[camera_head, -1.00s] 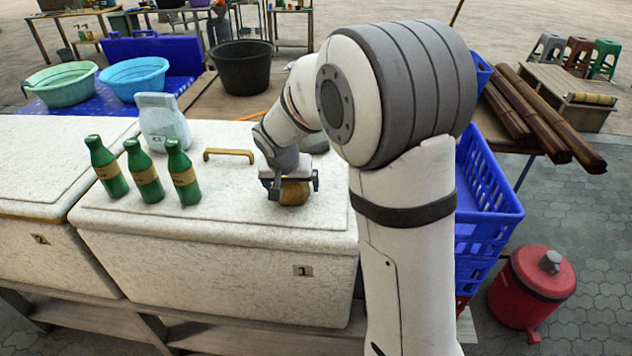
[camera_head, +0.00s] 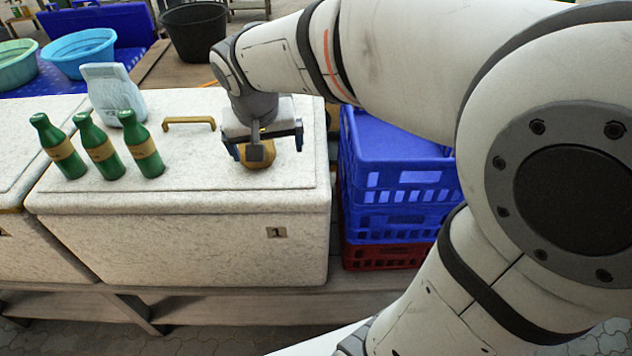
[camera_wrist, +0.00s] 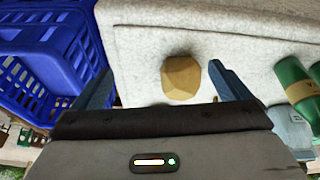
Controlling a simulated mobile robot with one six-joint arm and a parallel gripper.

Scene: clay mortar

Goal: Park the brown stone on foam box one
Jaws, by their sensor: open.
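The brown stone (camera_head: 268,160) is a faceted tan lump on the white speckled lid of foam box one (camera_head: 190,240), the box marked 1. It sits to the right of the lid's brass handle (camera_head: 190,123). My gripper (camera_head: 265,148) is open just above the stone, partly hiding it in the head view. In the wrist view the stone (camera_wrist: 182,78) shows whole on the lid, between the spread blue fingers (camera_wrist: 162,72) and nearer the right one. Neither finger appears to touch it there.
Blue crates (camera_head: 400,170) are stacked right of the box. The lid's front and middle are clear.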

